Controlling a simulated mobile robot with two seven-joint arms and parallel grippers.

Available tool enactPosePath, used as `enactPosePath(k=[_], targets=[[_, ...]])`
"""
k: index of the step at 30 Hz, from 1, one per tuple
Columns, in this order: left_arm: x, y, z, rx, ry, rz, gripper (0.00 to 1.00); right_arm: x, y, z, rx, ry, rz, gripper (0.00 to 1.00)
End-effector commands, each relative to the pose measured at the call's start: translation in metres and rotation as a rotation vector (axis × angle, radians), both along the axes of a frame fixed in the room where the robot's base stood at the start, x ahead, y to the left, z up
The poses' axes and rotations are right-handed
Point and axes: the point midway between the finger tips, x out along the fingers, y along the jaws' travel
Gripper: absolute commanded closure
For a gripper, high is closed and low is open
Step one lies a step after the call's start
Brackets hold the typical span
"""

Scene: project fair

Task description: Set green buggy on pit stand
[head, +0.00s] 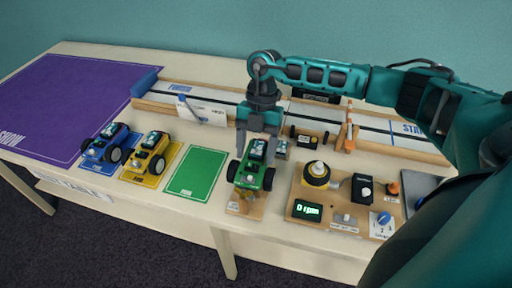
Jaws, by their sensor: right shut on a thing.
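The green buggy (252,175) has dark wheels and a small board on top. My right gripper (257,157) comes down from above and is shut on it. The buggy is over a small wooden stand (257,212), which looks like the pit stand. The buggy hides most of the stand, and I cannot tell whether the two touch. My left gripper is not in view.
A blue buggy (107,142) and a yellow buggy (149,153) stand on mats at left. The green mat (196,173) is empty. A wooden board with an rpm display (308,210) is close on the right. A long track (220,98) runs behind.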

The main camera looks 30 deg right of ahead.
Motion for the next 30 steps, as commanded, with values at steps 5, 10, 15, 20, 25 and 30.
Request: enactPosePath(k=[5, 10, 15, 20, 25, 30], targets=[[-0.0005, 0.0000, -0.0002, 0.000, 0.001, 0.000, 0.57, 0.0003, 0.0004, -0.0009, 0.001, -0.001, 0.001, 0.56], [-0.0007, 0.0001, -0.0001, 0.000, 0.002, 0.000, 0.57, 0.0003, 0.0004, -0.0045, 0.001, -0.001, 0.001, 0.56], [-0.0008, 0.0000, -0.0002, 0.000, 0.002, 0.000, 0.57, 0.0004, 0.0004, -0.0053, 0.001, -0.001, 0.001, 0.56], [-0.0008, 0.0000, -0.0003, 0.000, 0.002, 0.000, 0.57, 0.0005, 0.0005, -0.0052, 0.001, -0.001, 0.001, 0.56], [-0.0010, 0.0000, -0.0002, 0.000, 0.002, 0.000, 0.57, 0.0005, 0.0005, -0.0053, 0.001, -0.001, 0.001, 0.56], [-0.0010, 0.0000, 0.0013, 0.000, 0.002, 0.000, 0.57, 0.0005, 0.0005, -0.0074, 0.002, -0.001, -0.001, 0.56]])
